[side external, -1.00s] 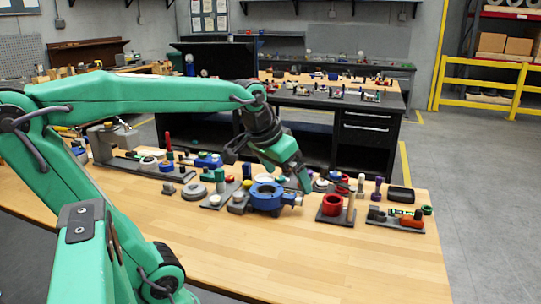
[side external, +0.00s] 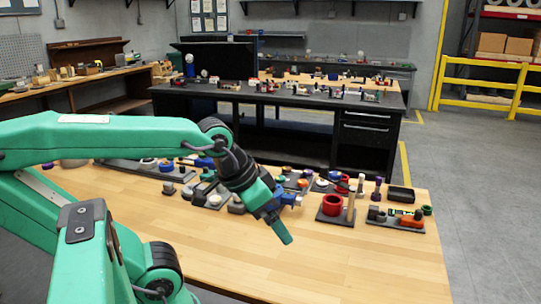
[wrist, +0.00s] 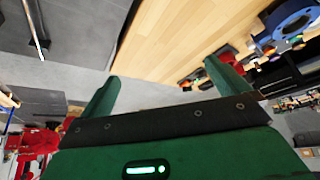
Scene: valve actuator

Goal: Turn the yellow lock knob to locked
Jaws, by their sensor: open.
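The blue valve actuator (side external: 289,198) stands on the wooden bench, mostly hidden behind my gripper in the side view. Its round blue body (wrist: 287,22) also shows at the upper right of the wrist view, cut by the frame edge. I cannot make out the yellow lock knob in either view. My gripper (side external: 284,233) points down and right, in front of the actuator as seen from the side camera. In the wrist view its two fingers stand wide apart with nothing between them (wrist: 161,72), and the actuator lies beyond the right finger.
A red ring-shaped part on a dark plate (side external: 332,206) and a dark plate with small orange and green parts (side external: 396,219) stand to the right. A black tray (side external: 401,194) lies behind them. Several fixtures line the bench's back. The front of the wooden bench (side external: 330,265) is clear.

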